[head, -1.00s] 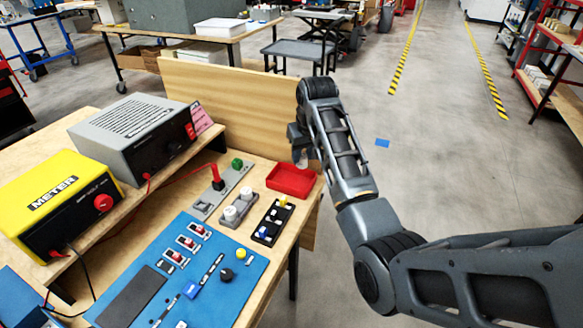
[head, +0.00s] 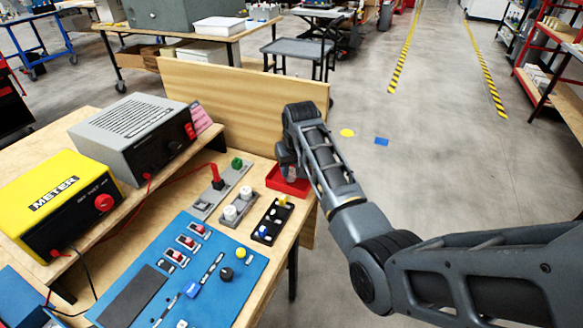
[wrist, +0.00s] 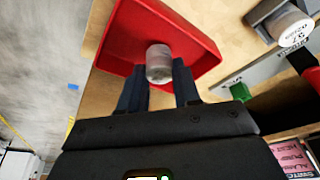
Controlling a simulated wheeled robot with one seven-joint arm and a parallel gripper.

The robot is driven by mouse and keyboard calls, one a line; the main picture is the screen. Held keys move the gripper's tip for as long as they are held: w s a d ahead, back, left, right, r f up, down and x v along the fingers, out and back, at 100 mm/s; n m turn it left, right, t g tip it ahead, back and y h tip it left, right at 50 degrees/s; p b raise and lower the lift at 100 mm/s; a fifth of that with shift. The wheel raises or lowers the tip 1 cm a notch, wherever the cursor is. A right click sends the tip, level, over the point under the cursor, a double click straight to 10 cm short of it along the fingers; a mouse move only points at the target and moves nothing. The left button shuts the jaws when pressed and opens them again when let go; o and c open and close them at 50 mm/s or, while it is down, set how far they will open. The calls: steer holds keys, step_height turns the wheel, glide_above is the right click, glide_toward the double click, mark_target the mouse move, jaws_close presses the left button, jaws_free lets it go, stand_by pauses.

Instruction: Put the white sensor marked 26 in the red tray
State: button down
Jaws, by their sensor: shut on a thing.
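The red tray (head: 290,181) lies at the right end of the bench, partly hidden behind my gripper (head: 286,158). In the wrist view my gripper (wrist: 160,82) is shut on a white-grey cylindrical sensor (wrist: 159,62). The sensor is held over the inside of the red tray (wrist: 190,38); I cannot tell whether it touches the floor of the tray. No number shows on its visible face.
A grey holder (head: 238,212) with white sensors stands left of the tray; a printed one (wrist: 290,26) also shows in the wrist view. A black holder (head: 271,222) sits in front of the tray. A wooden board (head: 240,100) rises behind.

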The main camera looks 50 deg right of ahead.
steer(key=shift+f, duration=0.55)
steer(key=c, duration=0.8)
jaws_free()
steer(key=shift+r, duration=0.2)
steer(key=shift+r, duration=0.3)
steer(key=v, duration=1.2)
steer(key=shift+r, duration=0.15)
steer(key=shift+s, duration=0.1)
